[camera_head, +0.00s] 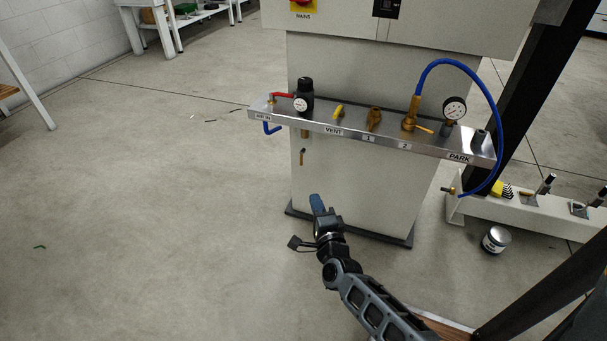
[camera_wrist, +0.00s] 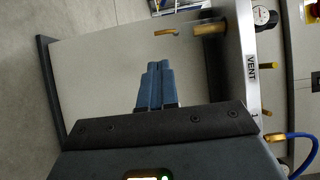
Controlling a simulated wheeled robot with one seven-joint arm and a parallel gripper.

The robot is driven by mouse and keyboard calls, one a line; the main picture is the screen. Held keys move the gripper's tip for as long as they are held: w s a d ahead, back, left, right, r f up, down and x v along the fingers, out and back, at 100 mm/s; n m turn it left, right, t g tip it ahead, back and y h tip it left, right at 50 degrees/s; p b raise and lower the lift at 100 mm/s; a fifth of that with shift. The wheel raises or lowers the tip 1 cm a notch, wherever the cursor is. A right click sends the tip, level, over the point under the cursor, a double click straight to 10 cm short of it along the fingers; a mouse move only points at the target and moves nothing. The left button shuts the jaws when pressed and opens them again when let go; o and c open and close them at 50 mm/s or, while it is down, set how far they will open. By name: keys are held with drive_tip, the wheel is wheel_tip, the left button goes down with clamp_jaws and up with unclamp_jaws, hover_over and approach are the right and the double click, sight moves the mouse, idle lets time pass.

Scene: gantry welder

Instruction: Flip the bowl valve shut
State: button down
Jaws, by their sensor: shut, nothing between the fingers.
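A small brass valve piece (camera_head: 303,157), which looks like the bowl valve, hangs below the shelf on the left, under a brass bowl (camera_head: 305,134) and the black regulator with a gauge (camera_head: 304,98). It points roughly straight down. In the wrist view the valve piece (camera_wrist: 166,32) shows at the top, left of the brass bowl (camera_wrist: 210,29). My gripper (camera_head: 316,200) is below the valve and slightly right of it, apart from it. Its blue fingers (camera_wrist: 158,68) are together with nothing between them, in front of the cabinet's plain panel.
The metal shelf (camera_head: 340,130) carries a yellow-handled valve (camera_head: 339,112), brass fittings (camera_head: 374,118), a gauge (camera_head: 454,109) and a blue hose (camera_head: 480,85). A red handle (camera_head: 283,95) is beside the regulator. A small can (camera_head: 495,240) stands right. The floor left is open.

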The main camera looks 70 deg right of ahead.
sight(301, 163)
drive_tip(key=shift+b+x, duration=2.4)
drive_tip(key=shift+x, duration=4.6)
drive_tip(key=shift+a, duration=0.2)
